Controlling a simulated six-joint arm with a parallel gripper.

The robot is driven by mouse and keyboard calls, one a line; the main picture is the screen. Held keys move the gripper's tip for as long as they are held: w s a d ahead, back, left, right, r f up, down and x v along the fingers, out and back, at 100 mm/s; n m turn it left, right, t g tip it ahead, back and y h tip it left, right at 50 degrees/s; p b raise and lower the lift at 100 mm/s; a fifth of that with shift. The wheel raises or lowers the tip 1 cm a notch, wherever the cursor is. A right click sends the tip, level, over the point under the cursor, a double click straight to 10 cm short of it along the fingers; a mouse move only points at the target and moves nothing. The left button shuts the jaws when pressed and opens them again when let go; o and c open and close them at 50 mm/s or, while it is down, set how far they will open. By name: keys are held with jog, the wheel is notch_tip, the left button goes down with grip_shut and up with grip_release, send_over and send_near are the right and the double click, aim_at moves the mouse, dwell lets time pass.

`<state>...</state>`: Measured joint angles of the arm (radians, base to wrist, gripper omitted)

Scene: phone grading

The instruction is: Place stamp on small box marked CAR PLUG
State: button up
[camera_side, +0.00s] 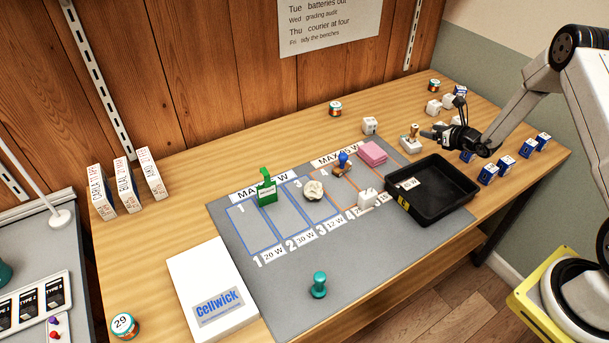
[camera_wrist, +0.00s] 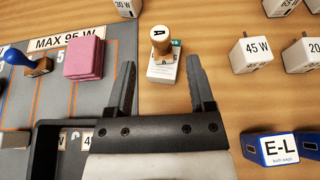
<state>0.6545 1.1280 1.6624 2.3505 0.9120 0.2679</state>
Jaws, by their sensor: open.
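A wooden-handled stamp (camera_wrist: 163,41) with a letter A on its top stands upright over a small white box (camera_wrist: 162,74) with fine print and a green edge. Whether the stamp rests on that box is hard to tell, and the print is too small to read as CAR PLUG. The stamp (camera_side: 414,130) and the white box (camera_side: 410,146) also show in the side view, behind the black tray. My gripper (camera_wrist: 161,68) is open and empty, its two fingers spread to either side of the box in the picture. In the side view my gripper (camera_side: 432,132) is just right of the stamp.
A black tray (camera_side: 432,200) stands in front. Pink pads (camera_wrist: 84,58) and a blue-handled stamp (camera_wrist: 26,63) lie left on the grey mat. White cubes such as 45 W (camera_wrist: 251,52) and a blue E-L box (camera_wrist: 280,148) stand right. A teal-handled object (camera_side: 319,285) stands on the mat.

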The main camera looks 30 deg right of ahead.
jog(key=shift+v, duration=1.5)
jog(key=s+a+r+n+g+y, duration=0.2)
jog(key=a+r+n+g+y, duration=0.1)
jog(key=a+n, duration=0.5)
jog(key=s+a+r+n+g+y, duration=0.3)
jog(key=a+n+g, duration=0.15)
jog(key=a, duration=0.65)
jog(key=s+a+r+n+g+h, duration=0.1)
jog(key=s+a+r+n+h, duration=0.2)
jog(key=s+n, duration=0.4)
jog(key=s+a+r+n+g+h, duration=0.2)
jog(key=s+n, duration=0.6)
jog(key=n, duration=0.8)
jog(key=a+r+h, duration=0.1)
jog(key=a+r, duration=0.1)
jog(key=a, duration=0.1)
jog(key=shift+s, duration=0.3)
